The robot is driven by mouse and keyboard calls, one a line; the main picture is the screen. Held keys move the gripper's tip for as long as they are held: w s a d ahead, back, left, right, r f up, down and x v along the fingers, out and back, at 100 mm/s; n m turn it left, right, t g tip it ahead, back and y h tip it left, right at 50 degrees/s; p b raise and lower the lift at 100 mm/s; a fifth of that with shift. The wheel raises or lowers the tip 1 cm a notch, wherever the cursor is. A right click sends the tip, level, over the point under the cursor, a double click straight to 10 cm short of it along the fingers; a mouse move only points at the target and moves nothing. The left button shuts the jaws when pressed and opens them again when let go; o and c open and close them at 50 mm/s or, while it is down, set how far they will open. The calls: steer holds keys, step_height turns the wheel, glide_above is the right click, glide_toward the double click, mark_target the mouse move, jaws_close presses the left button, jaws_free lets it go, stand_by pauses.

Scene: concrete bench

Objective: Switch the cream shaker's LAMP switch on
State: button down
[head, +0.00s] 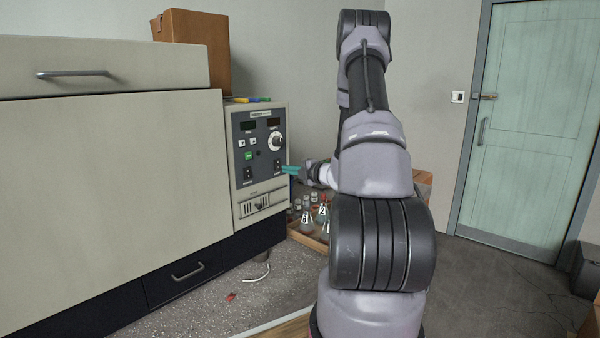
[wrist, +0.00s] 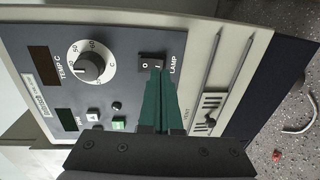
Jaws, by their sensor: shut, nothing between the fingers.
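The cream shaker (head: 259,207) stands upright, its dark grey control panel facing the room. Its LAMP switch (wrist: 151,63) is a small black rocker below the large dial; a "0" mark shows on it, but I cannot tell its position. The switch also shows in the head view (head: 277,166). My gripper (wrist: 158,72) is shut and empty, its green fingertips right at the switch's edge in the wrist view. In the head view my gripper (head: 284,170) is just at the panel's right side. I cannot tell whether the fingertips touch the switch.
The dial (wrist: 92,67) is close beside the switch. A vent slider (wrist: 211,122) lies on the other side. A second switch (head: 248,173) is to the left. Numbered flasks (head: 306,217) stand in a wooden tray below my gripper.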

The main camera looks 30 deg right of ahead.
steer(key=shift+x, duration=1.05)
steer(key=shift+w+a+f, duration=0.1)
steer(key=shift+w+a, duration=0.05)
steer(key=shift+w, duration=0.05)
steer(key=shift+s, duration=0.1)
steer(key=s+d+f, duration=0.1)
steer(key=s+d, duration=0.1)
steer(key=s, duration=0.4)
steer(key=s+d, duration=0.3)
steer(key=s, duration=0.4)
steer(key=shift+f, duration=0.35)
steer(key=shift+s, duration=0.1)
